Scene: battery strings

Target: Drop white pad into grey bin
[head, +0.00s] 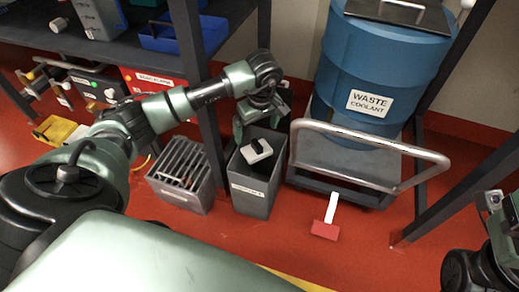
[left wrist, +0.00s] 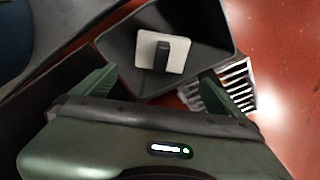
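The white pad (head: 262,155), a pale plate with a black grip block, shows within the mouth of the grey bin (head: 252,197). In the left wrist view the pad (left wrist: 147,48) lies inside the outline of the bin (left wrist: 208,22); I cannot tell whether it rests on the bottom or is in the air. My left gripper (head: 257,122) hangs over the bin, pointing down. In the left wrist view its fingers (left wrist: 158,76) are wide apart with nothing between them, clear of the pad. Part of my right arm shows at the right edge; its fingers cannot be made out.
A grey slatted crate (head: 183,174) stands left of the bin. Right of it is a cart with a metal rail (head: 370,143) and a blue waste coolant drum (head: 385,65). A shelf post is behind. A red-and-white tag (head: 325,229) lies on the red floor.

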